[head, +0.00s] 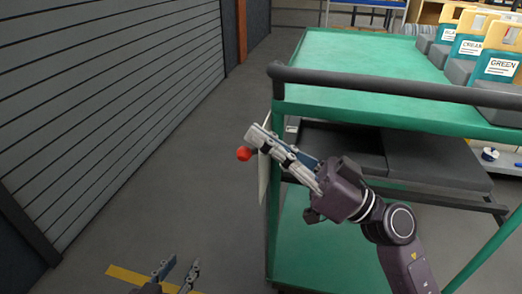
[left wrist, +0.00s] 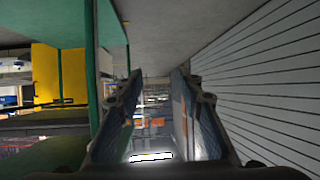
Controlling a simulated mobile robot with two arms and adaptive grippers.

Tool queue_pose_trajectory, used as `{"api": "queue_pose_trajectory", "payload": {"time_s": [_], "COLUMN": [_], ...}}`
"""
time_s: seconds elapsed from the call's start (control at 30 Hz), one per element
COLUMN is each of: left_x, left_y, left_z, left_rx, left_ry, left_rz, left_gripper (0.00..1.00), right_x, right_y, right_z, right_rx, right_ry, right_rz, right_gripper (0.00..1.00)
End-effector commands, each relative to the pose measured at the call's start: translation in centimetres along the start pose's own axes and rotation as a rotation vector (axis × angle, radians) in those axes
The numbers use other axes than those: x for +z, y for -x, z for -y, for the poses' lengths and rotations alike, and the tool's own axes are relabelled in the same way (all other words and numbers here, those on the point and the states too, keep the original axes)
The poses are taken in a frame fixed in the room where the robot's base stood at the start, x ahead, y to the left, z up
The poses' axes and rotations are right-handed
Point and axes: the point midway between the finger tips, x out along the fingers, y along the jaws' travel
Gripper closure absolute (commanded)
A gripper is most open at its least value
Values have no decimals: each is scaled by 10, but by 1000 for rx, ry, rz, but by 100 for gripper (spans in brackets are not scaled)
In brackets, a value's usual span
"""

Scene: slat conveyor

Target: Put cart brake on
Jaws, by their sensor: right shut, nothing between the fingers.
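The green cart (head: 350,60) stands at the right of the head view, with a dark push handle (head: 400,87) along its near edge. A red knob (head: 244,154) shows at the cart's left side, beside a thin pale strip (head: 263,178); its link to the cart is partly hidden by my right gripper. My right gripper (head: 257,138) is shut and empty, its tips just above and right of the knob; I cannot tell if they touch. My left gripper (head: 178,270) is low at the bottom of the head view, open and empty; its spread fingers show in the left wrist view (left wrist: 158,85).
A grey slatted wall (head: 90,90) runs along the left. Labelled bins (head: 495,68) stand on the cart top at the right. Dark trays (head: 430,160) fill the middle shelf. The floor between wall and cart is clear, with a yellow line (head: 140,277).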

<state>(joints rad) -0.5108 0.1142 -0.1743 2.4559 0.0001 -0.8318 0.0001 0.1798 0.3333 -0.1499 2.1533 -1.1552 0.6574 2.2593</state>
Motion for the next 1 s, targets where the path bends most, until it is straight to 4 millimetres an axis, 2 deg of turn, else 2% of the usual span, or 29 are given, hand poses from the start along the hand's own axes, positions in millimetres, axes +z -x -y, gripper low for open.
{"api": "queue_pose_trajectory", "payload": {"time_s": [0.2,0.33,0.9,1.0], "left_x": [-36,-48,-56,-65], "left_y": [-3,-2,-1,0], "left_z": [-4,-6,-7,-8], "left_rx": [9,12,13,17], "left_ry": [0,0,0,1], "left_rz": [-158,-210,-244,-287], "left_gripper": [66,66,66,66], "right_x": [11,13,15,19], "right_y": [4,5,6,8], "right_z": [0,0,0,1], "right_rx": [0,0,-3,-12], "right_ry": [0,1,7,24], "right_rz": [0,0,1,1], "right_gripper": [100,100,100,100]}}
